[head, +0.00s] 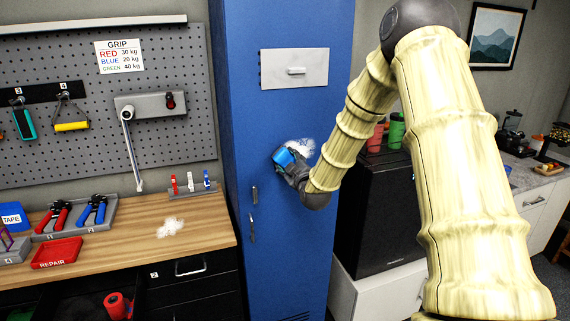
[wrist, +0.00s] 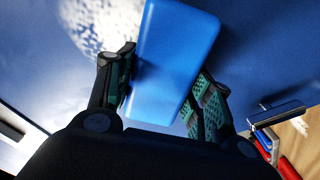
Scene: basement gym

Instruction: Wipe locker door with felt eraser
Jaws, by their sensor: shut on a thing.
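The blue locker door (head: 295,215) stands upright in the middle of the head view. A white powdery smudge (head: 303,147) marks it at mid height, and this smudge also shows at the top left of the wrist view (wrist: 108,22). My gripper (head: 287,166) is at the door beside the smudge, shut on the blue felt eraser (wrist: 172,60). The eraser sticks out past both fingers toward the door. It covers part of the smudge's lower left side in the head view. I cannot tell whether its face touches the door.
A second white smudge (head: 171,228) lies on the wooden workbench (head: 130,245) at left. The locker's handle (head: 254,194) and a grey plate (head: 295,68) stand out from the door. A black cabinet (head: 375,220) stands right of the locker, behind my arm.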

